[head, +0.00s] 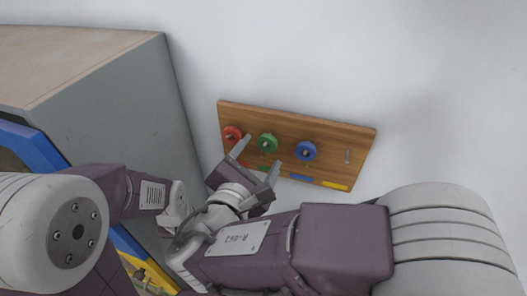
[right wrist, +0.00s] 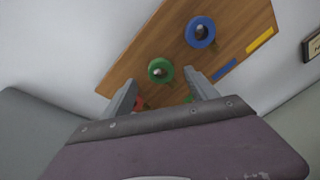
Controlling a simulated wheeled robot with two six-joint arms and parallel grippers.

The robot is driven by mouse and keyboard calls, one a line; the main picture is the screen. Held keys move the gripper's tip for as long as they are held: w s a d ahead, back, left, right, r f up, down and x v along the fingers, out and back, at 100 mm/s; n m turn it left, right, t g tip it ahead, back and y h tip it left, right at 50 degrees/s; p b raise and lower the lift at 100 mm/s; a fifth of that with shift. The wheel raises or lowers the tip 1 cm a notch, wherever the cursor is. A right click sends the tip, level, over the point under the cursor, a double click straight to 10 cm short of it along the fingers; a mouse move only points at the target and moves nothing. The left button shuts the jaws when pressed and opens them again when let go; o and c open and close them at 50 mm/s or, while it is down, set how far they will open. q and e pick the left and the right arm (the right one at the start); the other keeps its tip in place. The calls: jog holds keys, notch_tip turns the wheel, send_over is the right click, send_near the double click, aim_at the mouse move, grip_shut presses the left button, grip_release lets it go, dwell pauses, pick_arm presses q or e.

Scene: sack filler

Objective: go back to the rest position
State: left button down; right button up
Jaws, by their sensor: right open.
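My right gripper (head: 257,160) is open, its two fingers pointing up toward a wooden wall board. Nothing shows between its fingers. In the right wrist view the open fingers (right wrist: 162,80) spread below and beside a green ring (right wrist: 161,70), which hangs on a peg; whether they touch it I cannot tell. The green ring (head: 267,143) sits between a red ring (head: 232,132) and a blue ring (head: 305,151) in the head view. My left arm comes in at the left; its gripper is not visible.
The wooden board (head: 330,135) has coloured strips along its lower edge and a bare peg (head: 348,156) above the yellow one. A grey cabinet (head: 140,110) with a wooden top stands left. A blue frame (head: 38,142) is at the far left.

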jog(key=b+v, duration=0.1)
jog(key=v, duration=0.4)
jog(key=shift+s, duration=0.25)
jog(key=d+f+m+g+y+b, duration=0.1)
jog(key=d+f+m+g+b, duration=0.2)
jog(key=f, duration=0.9)
jog(key=s+d+f+m+g+y+b, duration=0.1)
jog(key=d+f+m+g+y+b, duration=0.1)
jog(key=d+f+m+g, duration=0.4)
jog(key=s+d+f+m+g+y+b, duration=0.1)
jog(key=d+f+m+g+b, duration=0.3)
jog(key=d+f+m, duration=0.7)
notch_tip(320, 180, down, 8)
jog(key=m+y, duration=0.1)
jog(key=m, duration=0.5)
jog(key=shift+s+g+b, duration=0.2)
jog(key=shift+g+b, duration=0.1)
